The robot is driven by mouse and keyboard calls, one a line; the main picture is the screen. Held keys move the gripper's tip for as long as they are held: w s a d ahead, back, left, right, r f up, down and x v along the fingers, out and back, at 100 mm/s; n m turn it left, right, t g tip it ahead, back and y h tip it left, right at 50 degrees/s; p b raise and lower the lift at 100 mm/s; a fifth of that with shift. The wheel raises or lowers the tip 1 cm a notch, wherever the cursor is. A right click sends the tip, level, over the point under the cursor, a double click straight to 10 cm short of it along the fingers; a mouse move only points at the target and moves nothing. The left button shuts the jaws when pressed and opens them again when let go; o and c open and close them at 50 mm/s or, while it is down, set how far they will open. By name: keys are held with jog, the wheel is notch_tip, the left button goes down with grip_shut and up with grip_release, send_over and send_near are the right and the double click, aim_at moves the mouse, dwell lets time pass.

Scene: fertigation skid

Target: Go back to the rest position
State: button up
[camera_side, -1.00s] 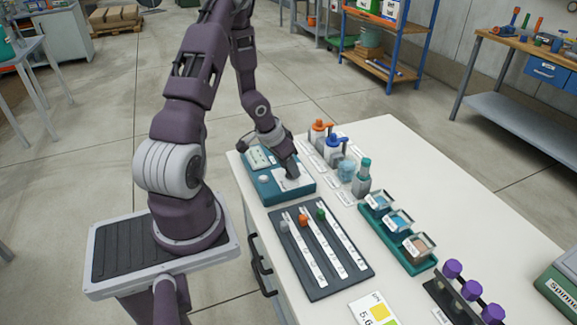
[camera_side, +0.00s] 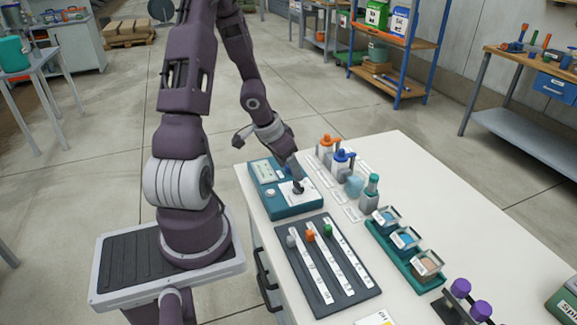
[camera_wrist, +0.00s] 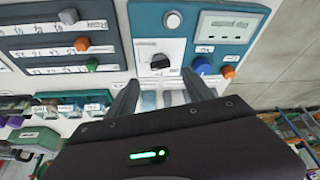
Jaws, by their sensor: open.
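A black dial knob (camera_wrist: 160,61) on the box's white panel (camera_wrist: 172,47) shows just beyond the fingertips. The fingertips look clear of the knob, but the exact gap is hard to tell. In the side view the knob (camera_side: 298,188) shows just below my gripper.
A dark slider board (camera_side: 322,265) with grey, orange and green knobs lies beside the box. Orange- and blue-topped bottles (camera_side: 343,160), a teal-capped bottle (camera_side: 370,192) and a teal tray of small boxes (camera_side: 407,253) stand to the right. Open space lies above the table.

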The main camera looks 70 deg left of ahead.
dwell(0.4)
jog(key=d+r+y, duration=0.2)
jog(key=d+r, duration=0.2)
jog(key=r, duration=0.4)
jog(key=d+r+y, duration=0.2)
jog(key=d+r, duration=0.1)
jog(key=r, duration=0.5)
jog(key=s+d+r+m+h, duration=0.1)
jog(key=s+d+r+h, duration=0.1)
jog(key=s+d, duration=0.3)
jog(key=s+d+r+m+t+h, duration=0.1)
jog(key=s+d+r+h, duration=0.2)
jog(key=d, duration=1.1)
jog(key=s+r, duration=0.1)
jog(key=s, duration=0.2)
jog(key=shift+s+r+m, duration=0.2)
jog(key=shift+r+m, duration=0.15)
jog(key=shift+m, duration=0.05)
